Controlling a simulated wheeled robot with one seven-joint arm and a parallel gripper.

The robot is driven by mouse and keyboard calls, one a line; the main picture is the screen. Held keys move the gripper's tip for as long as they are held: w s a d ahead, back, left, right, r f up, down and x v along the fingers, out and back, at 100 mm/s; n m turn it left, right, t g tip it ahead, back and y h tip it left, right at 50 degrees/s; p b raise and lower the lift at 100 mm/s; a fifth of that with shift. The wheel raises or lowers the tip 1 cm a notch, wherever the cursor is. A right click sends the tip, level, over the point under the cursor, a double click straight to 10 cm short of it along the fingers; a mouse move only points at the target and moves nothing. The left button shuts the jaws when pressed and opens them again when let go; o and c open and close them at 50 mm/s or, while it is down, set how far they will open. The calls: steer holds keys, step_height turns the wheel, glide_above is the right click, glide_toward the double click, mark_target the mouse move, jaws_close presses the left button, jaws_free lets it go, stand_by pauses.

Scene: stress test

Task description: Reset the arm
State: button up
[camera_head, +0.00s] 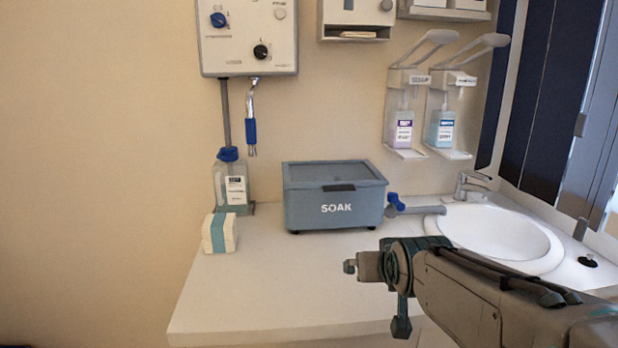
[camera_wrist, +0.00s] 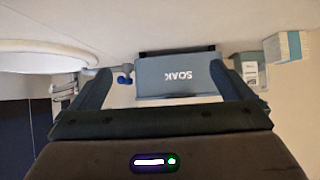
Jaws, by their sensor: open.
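My arm (camera_head: 490,295) reaches in from the lower right in the head view, over the right front part of the white counter (camera_head: 270,290). My gripper (camera_head: 380,292) is at its end, in front of the blue-grey SOAK box (camera_head: 335,208) and the sink. In the wrist view, my gripper (camera_wrist: 160,68) has its two dark fingers spread wide with nothing between them. The SOAK box (camera_wrist: 178,76) shows upside down beyond the fingers, apart from them. Its lid is shut.
The white sink (camera_head: 500,235) with its tap (camera_head: 470,185) lies right of the box. A bottle (camera_head: 232,185) and a white-and-teal block (camera_head: 219,233) stand at the left. Two dispensers (camera_head: 404,120) (camera_head: 443,115) and a control panel (camera_head: 248,38) hang on the wall. The counter's front left is clear.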

steer(key=s+d+r+g+p, duration=0.1)
steer(key=s+g+p, duration=0.3)
steer(key=s, duration=0.5)
steer(key=s+r+g+p, duration=0.1)
steer(key=s+g+p, duration=0.2)
steer(key=s+p, duration=0.5)
steer(key=shift+s+d+r+g, duration=0.35)
steer(key=shift+s+r+g, duration=0.05)
steer(key=shift+s, duration=0.25)
